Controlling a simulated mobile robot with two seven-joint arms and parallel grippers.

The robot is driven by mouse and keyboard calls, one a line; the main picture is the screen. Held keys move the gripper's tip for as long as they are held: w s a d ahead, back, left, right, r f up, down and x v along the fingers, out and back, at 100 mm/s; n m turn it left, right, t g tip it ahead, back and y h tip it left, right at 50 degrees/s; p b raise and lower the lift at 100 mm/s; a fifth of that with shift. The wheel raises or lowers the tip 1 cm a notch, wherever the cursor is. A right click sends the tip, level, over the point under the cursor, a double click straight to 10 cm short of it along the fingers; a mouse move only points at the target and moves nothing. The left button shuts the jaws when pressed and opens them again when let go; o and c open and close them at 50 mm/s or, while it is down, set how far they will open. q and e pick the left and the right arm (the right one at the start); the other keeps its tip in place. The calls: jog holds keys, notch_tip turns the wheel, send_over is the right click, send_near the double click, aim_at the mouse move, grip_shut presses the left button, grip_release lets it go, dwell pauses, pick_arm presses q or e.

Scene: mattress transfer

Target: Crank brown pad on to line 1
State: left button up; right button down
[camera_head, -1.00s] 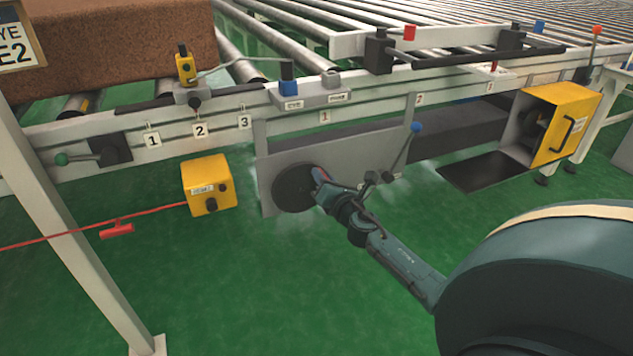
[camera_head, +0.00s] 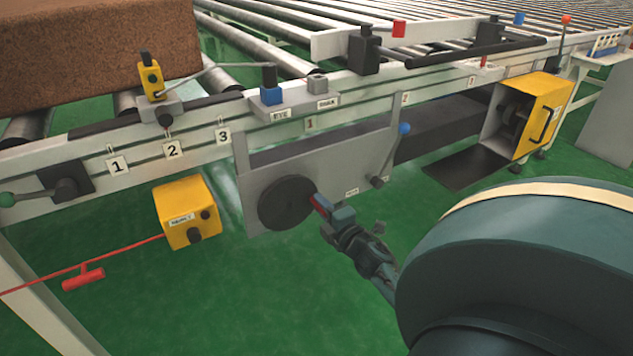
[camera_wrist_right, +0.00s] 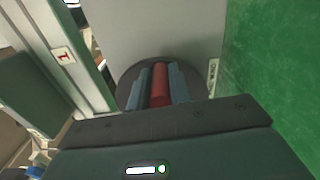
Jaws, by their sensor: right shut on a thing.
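The brown pad (camera_head: 95,45) lies on the rollers at the upper left in the head view, cut off by the frame edge. A dark round crank wheel (camera_head: 284,203) sits on the grey panel below the rail. My right gripper (camera_head: 320,203) is shut on the red crank handle (camera_wrist_right: 159,85) at the wheel's right side. The wheel also shows behind the fingers in the wrist view (camera_wrist_right: 132,78). Number plates 1 (camera_head: 117,166), 2 (camera_head: 173,150) and 3 (camera_head: 223,136) hang along the rail; another plate 1 (camera_head: 310,123) is above the panel. My left gripper is out of view.
A blue-knobbed lever (camera_head: 404,129) stands right of the wheel. A yellow box (camera_head: 187,212) hangs at left near a red cord with a red handle (camera_head: 83,279). An open yellow cabinet (camera_head: 535,115) is at right. The green floor in front is clear.

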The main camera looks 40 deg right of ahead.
aim_at(303, 218)
jog(key=f+m, duration=0.1)
jog(key=m, duration=0.2)
jog(key=shift+a+f+p, duration=0.25)
jog(key=shift+f+p, duration=0.1)
jog(key=m, duration=0.1)
jog(key=f+m+p, duration=0.1)
jog(key=shift+w+a+f+m, duration=0.1)
jog(key=shift+a+f+m, duration=0.05)
jog(key=shift+a+m, duration=0.2)
jog(key=shift+a+f+m, duration=0.35)
jog(key=shift+f+m, duration=0.05)
jog(key=shift+m, duration=0.35)
jog(key=shift+w+a+f+m+p, duration=0.1)
jog(key=shift+a+f+m+p, duration=0.15)
jog(key=shift+m, duration=0.25)
jog(key=shift+w+a+f+m+p, duration=0.15)
jog(key=shift+m+p, duration=0.15)
jog(key=shift+m, duration=0.2)
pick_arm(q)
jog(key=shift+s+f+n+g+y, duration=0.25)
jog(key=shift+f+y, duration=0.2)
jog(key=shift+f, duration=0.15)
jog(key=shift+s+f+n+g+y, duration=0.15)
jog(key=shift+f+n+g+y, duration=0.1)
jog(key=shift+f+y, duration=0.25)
pick_arm(e)
jog(key=shift+a+f+m, duration=0.2)
jog(key=shift+a+m, duration=0.1)
jog(key=shift+m, duration=0.3)
